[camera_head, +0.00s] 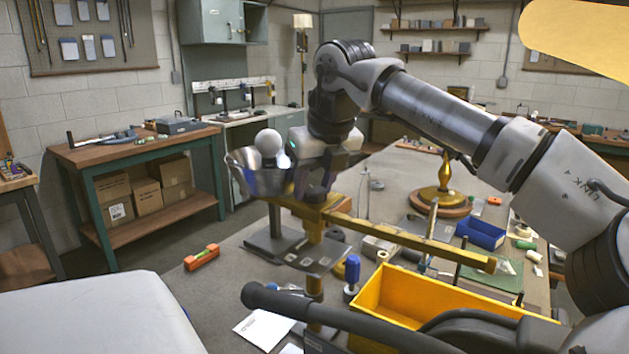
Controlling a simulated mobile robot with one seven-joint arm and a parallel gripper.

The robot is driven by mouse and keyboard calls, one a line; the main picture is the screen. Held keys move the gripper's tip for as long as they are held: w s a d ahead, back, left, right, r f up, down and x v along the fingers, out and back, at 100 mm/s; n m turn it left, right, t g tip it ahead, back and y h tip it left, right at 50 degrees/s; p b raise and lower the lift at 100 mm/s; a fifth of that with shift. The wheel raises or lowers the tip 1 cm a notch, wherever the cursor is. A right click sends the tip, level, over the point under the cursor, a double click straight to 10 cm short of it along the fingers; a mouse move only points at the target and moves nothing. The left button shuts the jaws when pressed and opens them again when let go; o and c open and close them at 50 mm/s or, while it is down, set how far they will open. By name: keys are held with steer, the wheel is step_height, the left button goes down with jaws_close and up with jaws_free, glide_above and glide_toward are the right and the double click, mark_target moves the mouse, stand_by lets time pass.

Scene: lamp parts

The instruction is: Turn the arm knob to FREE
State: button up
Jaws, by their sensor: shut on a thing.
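A metal bowl shade (245,178) with a round white bulb (268,142) is at the left end, facing up. My gripper (316,190) points down over the joint at the top of the post, right beside the shade. Its jaws are shut on the arm knob, which the fingers mostly hide. The knob's marking and angle cannot be read.
A yellow bin (400,297) stands in front, below the lamp arm. A blue-handled tool (352,272), a blue tray (481,234) and a brass lamp base (441,197) are on the bench. An orange level (201,258) lies to the left, with bare bench around it.

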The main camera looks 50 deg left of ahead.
steer(key=shift+r, duration=0.15)
steer(key=shift+r+n+g+p, duration=0.1)
steer(key=shift+n+g+p, duration=0.2)
steer(key=shift+n+p, duration=0.6)
steer(key=n+p, duration=0.1)
steer(key=p, duration=0.2)
steer(key=shift+n+g, duration=0.4)
steer(key=n+g+p, duration=0.1)
steer(key=n+p, duration=0.2)
steer(key=shift+w+n+p, duration=0.1)
steer(key=shift+n+p, duration=0.2)
steer(key=shift+p, duration=0.1)
steer(key=o, duration=1)
steer(key=shift+f, duration=0.2)
